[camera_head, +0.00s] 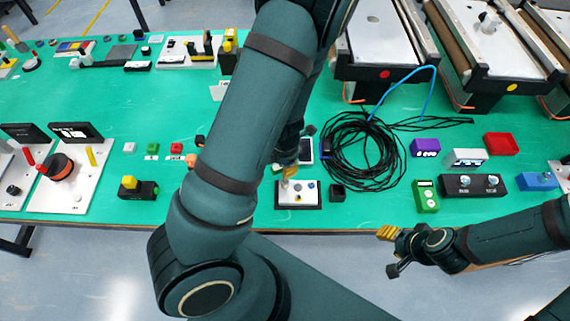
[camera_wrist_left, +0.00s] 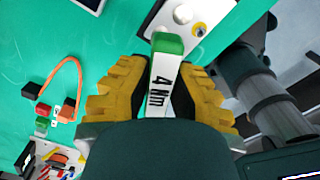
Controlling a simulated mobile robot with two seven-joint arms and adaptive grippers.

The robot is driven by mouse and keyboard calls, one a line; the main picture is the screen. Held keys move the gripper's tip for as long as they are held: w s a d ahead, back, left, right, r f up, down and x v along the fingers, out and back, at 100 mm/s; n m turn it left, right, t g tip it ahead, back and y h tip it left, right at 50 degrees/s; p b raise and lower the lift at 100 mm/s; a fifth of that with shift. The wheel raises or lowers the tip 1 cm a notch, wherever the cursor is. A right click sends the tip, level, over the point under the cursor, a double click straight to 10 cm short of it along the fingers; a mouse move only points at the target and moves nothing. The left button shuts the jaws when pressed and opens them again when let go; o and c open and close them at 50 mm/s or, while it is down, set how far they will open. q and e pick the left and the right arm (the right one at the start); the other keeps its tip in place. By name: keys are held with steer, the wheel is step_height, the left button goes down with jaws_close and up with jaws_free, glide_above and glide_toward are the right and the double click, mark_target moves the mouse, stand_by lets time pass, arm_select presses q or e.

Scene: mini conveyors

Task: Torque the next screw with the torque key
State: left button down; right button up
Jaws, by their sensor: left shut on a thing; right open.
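The torque key (camera_wrist_left: 164,88) is a white bar with "4 Nm" on it and a green end. My left gripper (camera_wrist_left: 158,72) is shut on it, one yellow finger on each side. In the head view my left gripper (camera_head: 290,168) is partly hidden by my arm, just above a small white plate (camera_head: 310,198) with a dark border. The plate also shows in the left wrist view (camera_wrist_left: 215,12), with a yellow-ringed screw (camera_wrist_left: 198,29) just beyond the key's green end. Contact cannot be told. My right gripper (camera_head: 388,250) is open and empty, off the table's front edge.
A black cable coil (camera_head: 345,160) lies right of the plate, with a small black box (camera_head: 338,191) nearby. A green meter (camera_head: 427,196) and a black two-knob box (camera_head: 472,186) stand further right. Small coloured blocks and a yellow-button box (camera_head: 138,188) are on the left.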

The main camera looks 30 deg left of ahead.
arm_select(q)
steer(key=m, duration=1)
steer(key=shift+m, duration=0.4)
steer(key=m, duration=0.6)
steer(key=shift+s, duration=0.1)
steer(key=m, duration=0.6)
steer(key=shift+r, duration=0.1)
